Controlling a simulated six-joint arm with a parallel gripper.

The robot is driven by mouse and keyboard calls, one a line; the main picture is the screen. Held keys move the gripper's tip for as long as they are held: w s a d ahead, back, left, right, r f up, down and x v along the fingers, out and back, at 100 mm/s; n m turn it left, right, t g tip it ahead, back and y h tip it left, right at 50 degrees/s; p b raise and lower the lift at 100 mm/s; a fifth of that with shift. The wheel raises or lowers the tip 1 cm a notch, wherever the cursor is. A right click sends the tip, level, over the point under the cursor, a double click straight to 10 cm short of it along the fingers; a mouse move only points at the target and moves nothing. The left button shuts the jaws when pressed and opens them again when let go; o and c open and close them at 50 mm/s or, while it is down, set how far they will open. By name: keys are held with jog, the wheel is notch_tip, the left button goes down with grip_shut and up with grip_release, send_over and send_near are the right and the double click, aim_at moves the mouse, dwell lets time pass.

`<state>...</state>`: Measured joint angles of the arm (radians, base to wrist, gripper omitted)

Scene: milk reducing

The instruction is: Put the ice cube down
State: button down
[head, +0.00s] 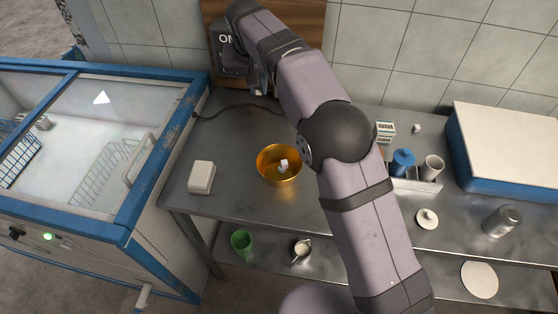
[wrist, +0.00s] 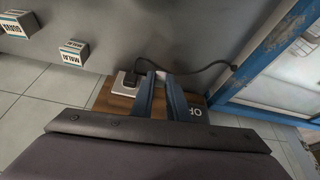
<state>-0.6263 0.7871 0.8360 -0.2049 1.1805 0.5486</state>
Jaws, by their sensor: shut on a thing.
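Small white ice cubes (head: 283,165) lie in a golden bowl (head: 270,177) on the metal counter. The bowl is not in the wrist view. My gripper (head: 262,88) is well away from it, at the back by the wooden wall board, partly hidden by my arm in the head view. In the wrist view my gripper (wrist: 160,77) has its two blue fingers over the board, beside a socket plate with a black plug. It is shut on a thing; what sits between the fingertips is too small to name.
The wooden board (wrist: 122,98) carries ON and OFF lettering. A cable runs from the plug (wrist: 133,78) toward the blue-framed freezer (head: 125,75). A white box (head: 201,177) stands left of the bowl. Milk cartons (head: 385,131), a blue cup (head: 403,161) and a white-topped box (head: 505,140) stand right.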

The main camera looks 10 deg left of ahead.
jog(key=s+v, duration=0.1)
jog(key=v, duration=0.4)
jog(key=m+b, duration=0.1)
send_over(284, 164)
jog(key=s, duration=0.2)
notch_tip(284, 164, down, 7)
jog(key=shift+w+f+h, duration=0.15)
jog(key=shift+w+h, duration=0.1)
jog(key=shift+h, duration=0.05)
jog(key=shift+f+p, duration=0.5)
jog(key=shift+f, duration=4.5)
jog(key=shift+f, duration=0.2)
